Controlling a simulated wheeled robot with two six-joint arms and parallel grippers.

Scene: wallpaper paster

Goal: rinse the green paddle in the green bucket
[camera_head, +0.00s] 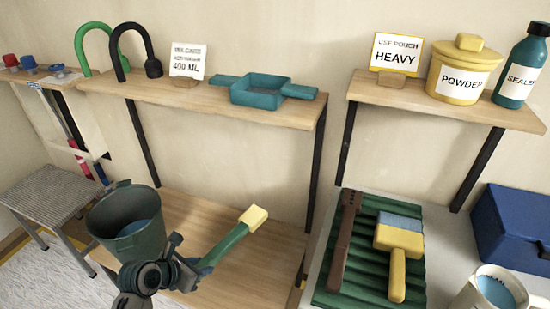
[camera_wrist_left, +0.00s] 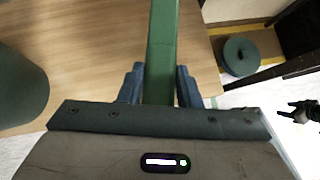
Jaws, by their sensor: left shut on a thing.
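The green bucket (camera_head: 112,217) stands at the left end of the lower wooden shelf, with blue water showing inside. Part of a dark green round side, likely the bucket, shows at the left edge of the left wrist view (camera_wrist_left: 18,88). My left gripper (camera_head: 192,268) is shut on the green paddle (camera_head: 224,245), to the right of the bucket and apart from it. The paddle tilts up to the right, its pale yellow end uppermost. Its green shaft runs between my fingers in the left wrist view (camera_wrist_left: 162,50).
The upper shelf (camera_head: 215,98) holds a teal tray (camera_head: 260,88), hooked tubes and a sign card. At right, a green ribbed mat (camera_head: 368,285) carries a brown bar and a yellow brush (camera_head: 399,245). A metal stool (camera_head: 52,192) stands left. The lower shelf (camera_head: 265,255) has bare wood.

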